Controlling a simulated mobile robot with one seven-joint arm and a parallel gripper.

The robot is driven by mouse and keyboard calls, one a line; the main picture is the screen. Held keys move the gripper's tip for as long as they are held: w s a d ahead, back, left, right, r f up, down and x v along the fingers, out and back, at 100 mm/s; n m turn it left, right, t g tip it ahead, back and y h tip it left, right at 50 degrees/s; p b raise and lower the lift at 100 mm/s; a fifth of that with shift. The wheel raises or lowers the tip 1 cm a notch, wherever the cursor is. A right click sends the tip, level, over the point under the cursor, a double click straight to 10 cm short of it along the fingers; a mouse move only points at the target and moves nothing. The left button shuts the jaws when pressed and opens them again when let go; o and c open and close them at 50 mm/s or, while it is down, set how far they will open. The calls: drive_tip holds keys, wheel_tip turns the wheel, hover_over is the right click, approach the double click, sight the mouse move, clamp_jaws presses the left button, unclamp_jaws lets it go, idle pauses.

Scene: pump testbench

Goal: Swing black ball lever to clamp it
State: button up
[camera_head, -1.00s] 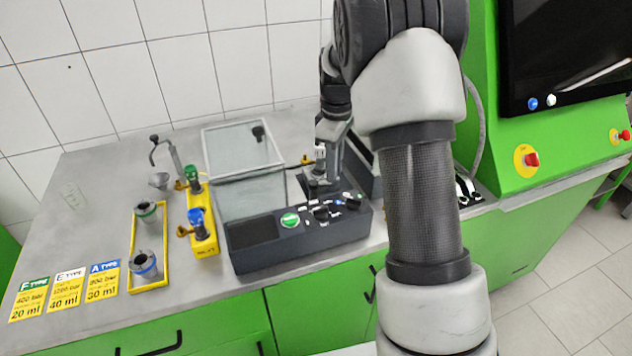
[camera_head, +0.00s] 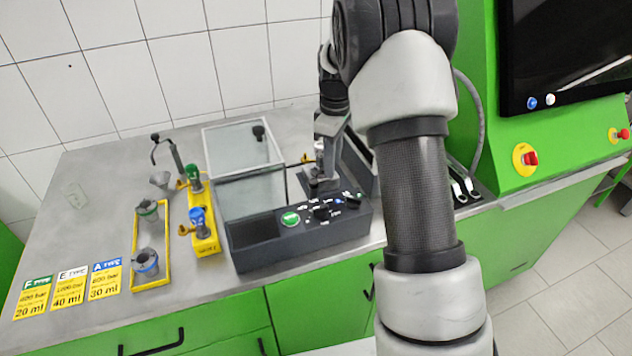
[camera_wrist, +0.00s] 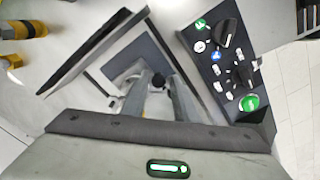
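The black ball (camera_wrist: 158,80) of the lever shows in the wrist view, between and just beyond my two fingertips. My gripper (camera_wrist: 159,88) reaches down over the grey recess of the pump testbench, its fingers apart on either side of the ball. I see a gap at the ball and cannot tell whether either finger touches it. In the head view my gripper (camera_head: 322,150) is at the back right of the dark testbench (camera_head: 290,245), partly hidden by my arm. The lever's shaft is mostly hidden by the fingers.
A control panel with a green button (camera_head: 290,219) and black knobs is on the testbench's front. A clear glass cover (camera_head: 240,160) stands left of my gripper. Yellow-based valves (camera_head: 204,230) and a yellow tray (camera_head: 165,278) are farther left on the bench.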

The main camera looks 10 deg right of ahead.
drive_tip(key=o, duration=0.8)
drive_tip(key=shift+c, duration=0.2)
drive_tip(key=shift+r+p, duration=2.2)
drive_tip(key=shift+r, duration=0.8)
